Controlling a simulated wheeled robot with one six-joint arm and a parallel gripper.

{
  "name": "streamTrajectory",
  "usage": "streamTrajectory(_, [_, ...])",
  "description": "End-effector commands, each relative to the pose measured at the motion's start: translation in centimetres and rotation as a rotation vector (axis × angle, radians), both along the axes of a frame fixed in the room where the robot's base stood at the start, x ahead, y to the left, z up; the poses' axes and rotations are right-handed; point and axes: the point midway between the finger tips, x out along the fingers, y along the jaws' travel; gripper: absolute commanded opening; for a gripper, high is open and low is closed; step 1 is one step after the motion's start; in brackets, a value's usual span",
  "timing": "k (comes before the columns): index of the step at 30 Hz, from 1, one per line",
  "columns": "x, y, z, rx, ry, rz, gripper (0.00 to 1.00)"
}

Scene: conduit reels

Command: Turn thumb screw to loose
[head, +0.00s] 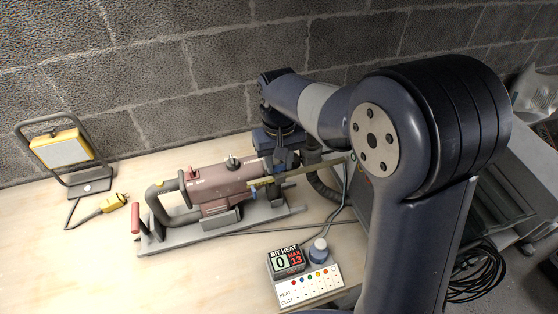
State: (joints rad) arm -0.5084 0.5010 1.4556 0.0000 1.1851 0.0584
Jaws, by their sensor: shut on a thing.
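A red core drill (222,186) lies on a grey stand (180,238) on the bench. A long yellowish rod (310,171) runs along its front side toward the right. My gripper (284,164) points down at the right end of the drill, next to the rod. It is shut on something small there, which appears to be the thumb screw. The jaws and my wrist hide the screw, so its angle and how tight it is cannot be seen. A dark knob with a light top (232,162) stands on the drill body, left of my gripper and apart from it.
A box with a display (286,261) reads "BIT HEAT 0 MAX 13"; a small bottle (319,251) stands beside it. A ribbed hose (325,188) and cables run right of the drill. A yellow work lamp (62,149) stands at left. The bench's front left is clear.

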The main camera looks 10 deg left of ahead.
Motion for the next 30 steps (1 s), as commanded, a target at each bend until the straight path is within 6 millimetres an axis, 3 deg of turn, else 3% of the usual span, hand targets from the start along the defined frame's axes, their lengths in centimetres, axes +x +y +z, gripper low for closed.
streamTrajectory(4, [0.00, 0.00, 0.03, 0.000, 0.000, 0.000, 0.10])
streamTrajectory(14, [0.01, 0.00, 0.07, 0.000, 0.000, 0.058, 0.10])
streamTrajectory(30, [0.03, -0.01, 0.11, 0.000, 0.000, 0.498, 0.10])
